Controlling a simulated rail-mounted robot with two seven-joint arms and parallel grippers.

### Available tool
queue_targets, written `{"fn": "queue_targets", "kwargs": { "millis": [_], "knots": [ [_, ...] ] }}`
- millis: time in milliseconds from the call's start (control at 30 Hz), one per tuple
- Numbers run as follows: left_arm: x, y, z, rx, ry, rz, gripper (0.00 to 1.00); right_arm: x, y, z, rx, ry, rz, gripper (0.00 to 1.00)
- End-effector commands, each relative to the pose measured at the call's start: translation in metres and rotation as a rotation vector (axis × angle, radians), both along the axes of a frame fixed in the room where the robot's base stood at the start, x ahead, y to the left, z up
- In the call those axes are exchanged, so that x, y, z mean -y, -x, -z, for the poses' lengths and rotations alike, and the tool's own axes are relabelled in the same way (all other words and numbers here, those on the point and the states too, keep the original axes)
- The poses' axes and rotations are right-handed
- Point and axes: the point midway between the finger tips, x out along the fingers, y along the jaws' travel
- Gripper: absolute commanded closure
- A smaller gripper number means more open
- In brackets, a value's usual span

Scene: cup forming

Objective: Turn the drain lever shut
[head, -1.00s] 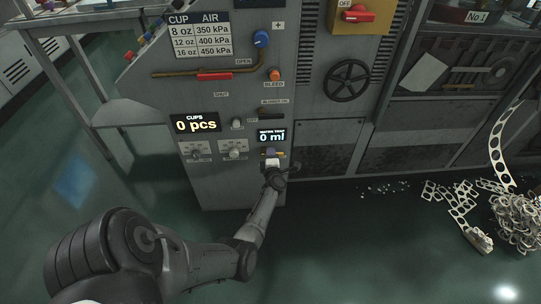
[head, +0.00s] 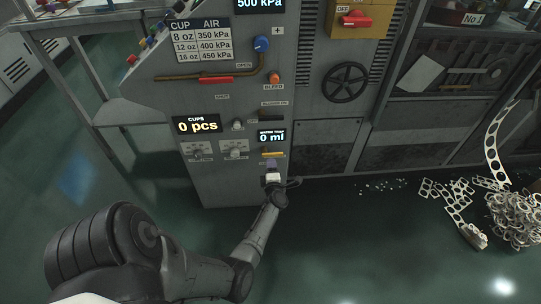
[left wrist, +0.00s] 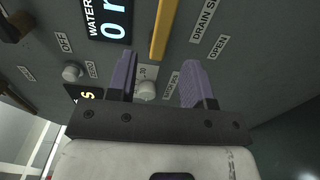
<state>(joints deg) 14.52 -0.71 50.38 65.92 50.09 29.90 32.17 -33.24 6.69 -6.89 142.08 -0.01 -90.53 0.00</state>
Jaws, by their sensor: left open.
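The drain lever (head: 272,154) is a yellow bar lying about level under the water trap display on the grey panel. In the left wrist view the lever (left wrist: 161,32) lies just past the fingertips, parallel to the display, near labels reading "DRAIN S…" and "OPEN". My left gripper (head: 272,165) is just below the lever in the head view. In the left wrist view its two purple fingers (left wrist: 158,72) are spread apart, with nothing held and a gap to the lever. My right gripper is out of view.
The water trap display (head: 271,137) reads 0 ml. A round knob (left wrist: 146,90) shows between the fingers. Above are a red lever (head: 217,80), a blue knob (head: 261,43) and a black handwheel (head: 346,81). Scrap strips (head: 515,218) lie on the floor at right.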

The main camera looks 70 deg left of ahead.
Motion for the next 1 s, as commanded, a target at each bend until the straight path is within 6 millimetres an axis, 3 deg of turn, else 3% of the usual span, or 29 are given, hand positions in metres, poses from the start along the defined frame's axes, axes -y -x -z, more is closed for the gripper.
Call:
{"fn": "queue_targets", "kwargs": {
  "millis": [200, 400, 1000],
  "knots": [
    [0.037, 0.012, -0.003, -0.001, 0.001, 0.001, 0.53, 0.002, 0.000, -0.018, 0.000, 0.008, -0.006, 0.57],
    [0.056, 0.018, -0.001, 0.000, -0.001, 0.000, 0.53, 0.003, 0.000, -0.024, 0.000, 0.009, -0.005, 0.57],
    [0.063, 0.021, -0.001, 0.002, -0.002, -0.001, 0.53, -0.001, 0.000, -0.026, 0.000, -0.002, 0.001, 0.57]
  ]
}}
